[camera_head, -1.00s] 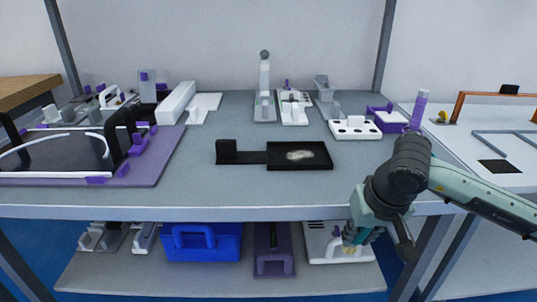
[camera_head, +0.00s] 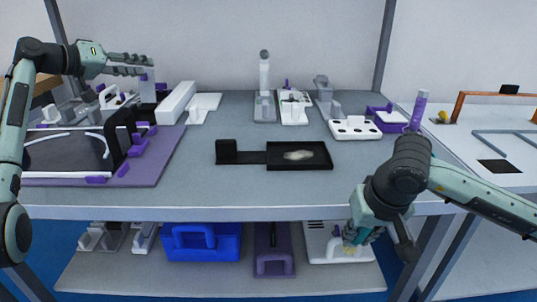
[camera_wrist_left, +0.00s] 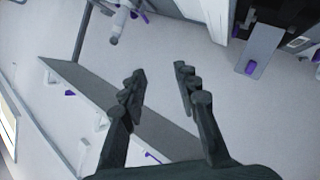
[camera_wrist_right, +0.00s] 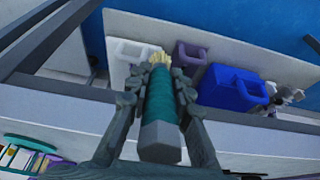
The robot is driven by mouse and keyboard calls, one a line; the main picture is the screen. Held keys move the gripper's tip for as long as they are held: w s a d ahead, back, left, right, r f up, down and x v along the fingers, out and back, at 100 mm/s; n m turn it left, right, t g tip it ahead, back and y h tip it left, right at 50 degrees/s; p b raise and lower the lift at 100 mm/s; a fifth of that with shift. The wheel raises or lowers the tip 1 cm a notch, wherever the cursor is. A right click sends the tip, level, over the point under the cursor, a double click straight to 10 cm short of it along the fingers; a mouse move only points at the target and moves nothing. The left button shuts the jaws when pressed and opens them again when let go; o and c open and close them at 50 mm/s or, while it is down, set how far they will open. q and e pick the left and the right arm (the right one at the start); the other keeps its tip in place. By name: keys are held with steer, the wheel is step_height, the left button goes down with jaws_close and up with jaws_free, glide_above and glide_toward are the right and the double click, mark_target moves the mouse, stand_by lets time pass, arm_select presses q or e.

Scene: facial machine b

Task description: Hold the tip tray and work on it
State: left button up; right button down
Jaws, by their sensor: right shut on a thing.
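A black tray with a flat handle (camera_head: 318,155), which looks like the tip tray, lies at the middle of the table top. A pale pile (camera_head: 298,155) lies in it. My left gripper (camera_head: 148,67) is raised at the back left, above the purple machine and far from the tray. Its fingers stand apart and empty in the left wrist view (camera_wrist_left: 160,73). My right gripper (camera_wrist_right: 160,75) is shut on a teal-handled brush (camera_wrist_right: 160,108) with pale bristles. In the head view, this gripper (camera_head: 358,238) hangs below the table's front right edge, with the brush partly hidden.
A purple-based machine (camera_head: 150,170) fills the table's left side. White and grey devices (camera_head: 293,108) stand along the back, with a white holed rack (camera_head: 354,128) at right. A blue container (camera_head: 200,245) sits on the lower shelf. The table's front middle is clear.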

arm_select(q)
steer(key=s+d+f+m+g, duration=0.2)
steer(key=s+d+m+g, duration=0.15)
steer(key=d+m, duration=0.5)
steer(key=m+g+y, duration=0.2)
steer(key=m+g, duration=0.6)
steer(key=m, duration=0.1)
glide_toward(222, 140)
steer(key=x, duration=0.3)
steer(key=shift+d+f+m, duration=0.15)
steer(key=shift+f+m, duration=0.1)
steer(key=shift+f, duration=0.2)
steer(key=shift+x, duration=3.8)
steer(key=shift+d, duration=0.1)
steer(key=shift+r, duration=0.1)
jaws_close()
